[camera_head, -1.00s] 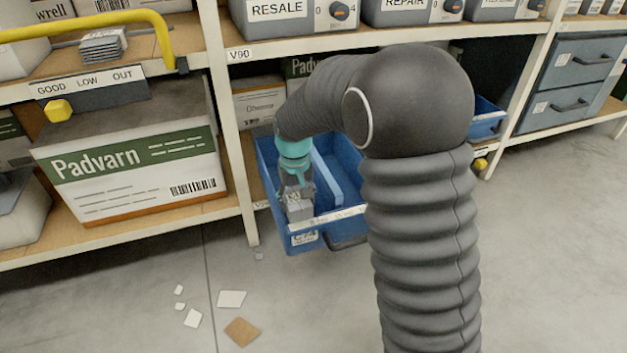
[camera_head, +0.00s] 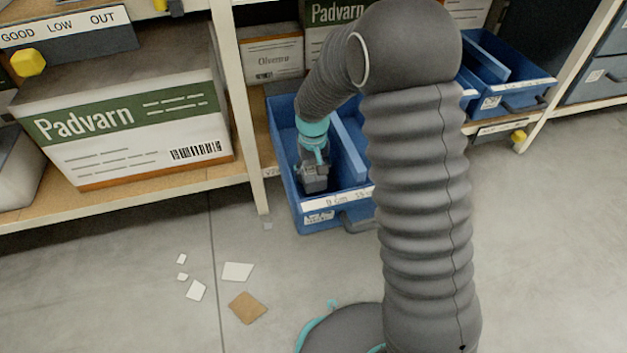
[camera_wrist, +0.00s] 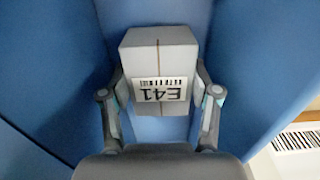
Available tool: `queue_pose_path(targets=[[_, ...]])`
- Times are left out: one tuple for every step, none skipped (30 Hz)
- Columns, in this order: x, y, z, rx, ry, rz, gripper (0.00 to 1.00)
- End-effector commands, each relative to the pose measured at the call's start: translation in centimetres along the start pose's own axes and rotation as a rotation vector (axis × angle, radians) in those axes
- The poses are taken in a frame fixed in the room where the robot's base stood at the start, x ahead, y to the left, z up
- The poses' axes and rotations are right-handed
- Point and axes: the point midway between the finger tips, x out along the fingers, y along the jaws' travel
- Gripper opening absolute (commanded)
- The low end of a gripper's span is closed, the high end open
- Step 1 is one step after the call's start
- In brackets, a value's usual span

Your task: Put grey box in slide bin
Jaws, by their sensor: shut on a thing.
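The grey box (camera_wrist: 157,50) carries a white barcode label reading E41, upside down in the wrist view. My gripper (camera_wrist: 159,85) is shut on it, with one finger on each side. In the head view my gripper (camera_head: 313,165) points down into the left compartment of the blue slide bin (camera_head: 283,166), which juts out from the shelf. The box (camera_head: 314,186) appears there at the fingertips, inside the bin's walls. Blue bin surfaces surround the box in the wrist view. I cannot tell whether the box touches the bin floor.
A divider (camera_head: 349,152) splits the bin. A white rack post (camera_head: 240,110) stands just left of it, beside a large Padvarn carton (camera_head: 125,125). Another blue bin (camera_head: 505,85) sits to the right. Paper scraps (camera_head: 238,271) and a brown piece (camera_head: 248,307) lie on the floor.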

Motion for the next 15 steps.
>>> queue_pose_path(targets=[[0.3,0.0,0.0,-0.001,-0.001,0.000,0.20],[0.6,-0.1,0.0,-0.001,-0.001,0.000,0.20],[1.0,-0.1,0.0,-0.001,-0.002,0.000,0.20],[1.4,-0.1,0.1,-0.001,-0.003,0.000,0.20],[1.8,-0.1,0.1,-0.002,-0.003,0.000,0.20],[2.4,-0.1,0.1,-0.003,-0.003,0.000,0.20],[2.8,-0.2,0.1,-0.003,-0.003,0.000,0.20],[3.2,-0.2,0.1,-0.003,-0.003,0.000,0.20],[3.6,-0.2,0.1,-0.003,-0.003,0.000,0.20],[3.8,-0.2,0.1,-0.003,-0.002,0.000,0.20],[3.8,-0.2,0.1,-0.003,-0.001,0.000,0.20],[3.8,-0.2,0.0,-0.003,0.000,0.000,0.20],[3.8,-0.2,0.0,-0.003,0.000,0.000,0.20],[3.7,-0.2,0.0,-0.003,0.000,0.000,0.20],[3.7,-0.2,0.0,-0.003,0.000,0.000,0.20]])
